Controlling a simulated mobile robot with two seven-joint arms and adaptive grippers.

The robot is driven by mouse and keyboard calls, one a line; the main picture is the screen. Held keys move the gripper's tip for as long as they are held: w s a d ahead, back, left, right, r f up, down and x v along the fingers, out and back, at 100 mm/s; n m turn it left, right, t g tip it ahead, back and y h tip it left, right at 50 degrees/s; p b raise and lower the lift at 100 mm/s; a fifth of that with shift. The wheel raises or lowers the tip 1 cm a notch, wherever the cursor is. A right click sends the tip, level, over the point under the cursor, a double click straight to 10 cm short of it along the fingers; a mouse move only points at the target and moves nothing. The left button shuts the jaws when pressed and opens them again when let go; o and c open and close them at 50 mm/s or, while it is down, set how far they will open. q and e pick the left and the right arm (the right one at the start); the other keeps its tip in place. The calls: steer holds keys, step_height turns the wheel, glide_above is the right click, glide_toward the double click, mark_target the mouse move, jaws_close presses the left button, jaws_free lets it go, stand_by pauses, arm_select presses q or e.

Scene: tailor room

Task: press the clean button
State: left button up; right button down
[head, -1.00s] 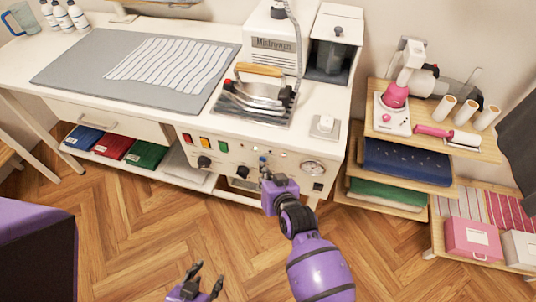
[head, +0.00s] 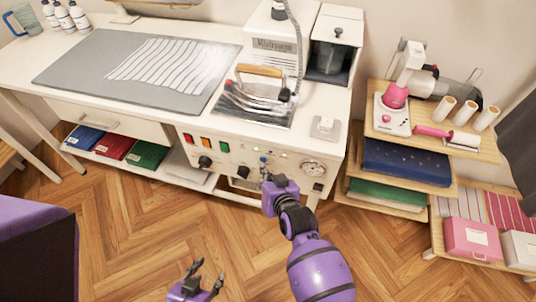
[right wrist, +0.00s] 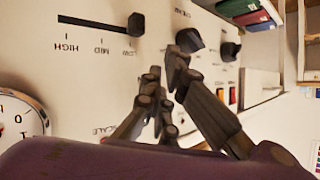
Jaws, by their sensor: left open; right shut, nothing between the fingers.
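The control panel (head: 225,158) is on the front of the white ironing station. It carries coloured switches, dark knobs, small lights and a gauge. My right gripper (head: 266,180) is shut and empty, with its fingertips close to the panel, left of the gauge. In the right wrist view the shut fingers (right wrist: 168,72) stand in front of the panel, beside a knob (right wrist: 189,40) and near a label that seems to read SCALE. I cannot make out a clean button, nor tell whether the fingertips touch the panel. My left gripper (head: 205,280) is open and empty, low over the floor.
An iron (head: 262,92) rests on its plate on top of the station, with a grey mat (head: 70,75) to its left. A slider (right wrist: 100,24) and the gauge (right wrist: 18,125) are close to my right fingers. A wooden shelf (head: 480,150) stands to the right.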

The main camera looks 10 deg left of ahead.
arm_select(q)
steer(key=shift+w+r, duration=0.1)
steer(key=shift+r, duration=0.05)
arm_select(e)
steer(key=shift+s, duration=0.15)
arm_select(q)
steer(key=shift+t, duration=0.4)
steer(key=w+r+p, duration=0.2)
steer(key=r, duration=0.1)
steer(key=shift+w+r, duration=0.3)
arm_select(e)
steer(key=s, duration=0.6)
steer(key=shift+a, duration=0.1)
